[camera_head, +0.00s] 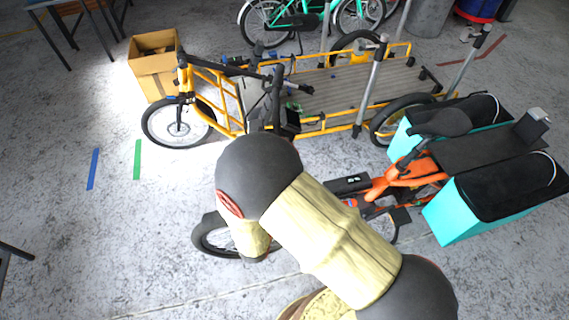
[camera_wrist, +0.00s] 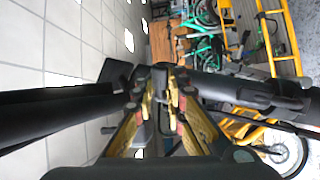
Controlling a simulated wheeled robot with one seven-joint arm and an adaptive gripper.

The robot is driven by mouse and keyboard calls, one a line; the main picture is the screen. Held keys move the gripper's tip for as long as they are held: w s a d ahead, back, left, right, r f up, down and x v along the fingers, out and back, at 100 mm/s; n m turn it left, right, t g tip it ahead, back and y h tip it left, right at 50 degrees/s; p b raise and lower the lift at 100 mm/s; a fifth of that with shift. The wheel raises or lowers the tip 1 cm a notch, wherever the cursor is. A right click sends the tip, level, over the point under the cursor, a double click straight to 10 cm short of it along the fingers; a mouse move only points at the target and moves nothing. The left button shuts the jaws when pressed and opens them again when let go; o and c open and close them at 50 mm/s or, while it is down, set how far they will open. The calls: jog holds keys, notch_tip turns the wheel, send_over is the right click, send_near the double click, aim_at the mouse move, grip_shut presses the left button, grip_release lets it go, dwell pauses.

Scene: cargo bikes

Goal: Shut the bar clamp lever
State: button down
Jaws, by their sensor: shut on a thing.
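In the wrist view my gripper (camera_wrist: 163,108) reaches in at the black handlebar (camera_wrist: 235,92) of a bike, its tan fingers with red pads close together at the clamp. A small grey piece (camera_wrist: 167,122) between the fingers looks like the bar clamp lever. The fingers are shut on it and hide most of it, so its angle is unclear. In the head view my arm covers the gripper and the lever. The orange cargo bike (camera_head: 400,172) stands there, partly behind my arm, with its front wheel (camera_head: 212,238) showing below.
A yellow cargo bike (camera_head: 330,92) with a flat deck stands behind. Teal boxes (camera_head: 447,222) flank the orange bike's rear. A cardboard box (camera_head: 150,62) is at back left. Black bar ends (camera_wrist: 60,115) lie close to the gripper.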

jog(key=shift+a+r, duration=0.1)
dwell(0.3)
jog(key=c, duration=1.8)
grip_release()
jog(key=v, duration=1.2)
